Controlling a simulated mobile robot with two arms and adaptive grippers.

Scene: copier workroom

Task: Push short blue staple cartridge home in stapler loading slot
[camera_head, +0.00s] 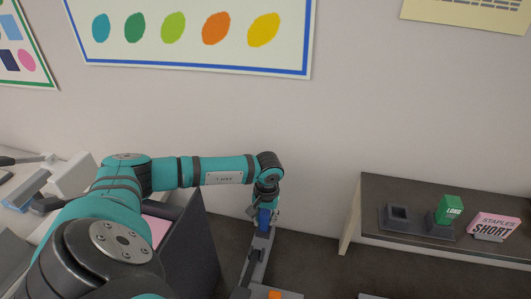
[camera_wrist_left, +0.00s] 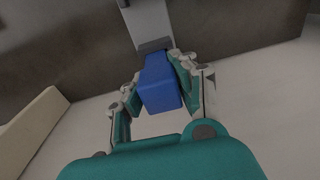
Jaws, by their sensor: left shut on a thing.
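My left gripper (camera_head: 265,222) is shut on the short blue staple cartridge (camera_head: 264,217). In the left wrist view the blue cartridge (camera_wrist_left: 159,88) sits between the two fingers of the gripper (camera_wrist_left: 160,85). Its far end meets the dark mouth of a grey part (camera_wrist_left: 150,22), which looks like the stapler's loading slot. In the head view the long grey stapler (camera_head: 258,258) runs down below the gripper. How deep the cartridge sits in the slot is hidden. My right gripper is not in view.
At right, a shelf (camera_head: 440,190) carries a dark holder with an empty square socket (camera_head: 397,213), a green block marked LONG (camera_head: 449,209) and a pink STAPLES SHORT sign (camera_head: 493,225). An orange piece (camera_head: 274,295) shows at the bottom. A dark bin-like box (camera_head: 195,245) stands left of the stapler.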

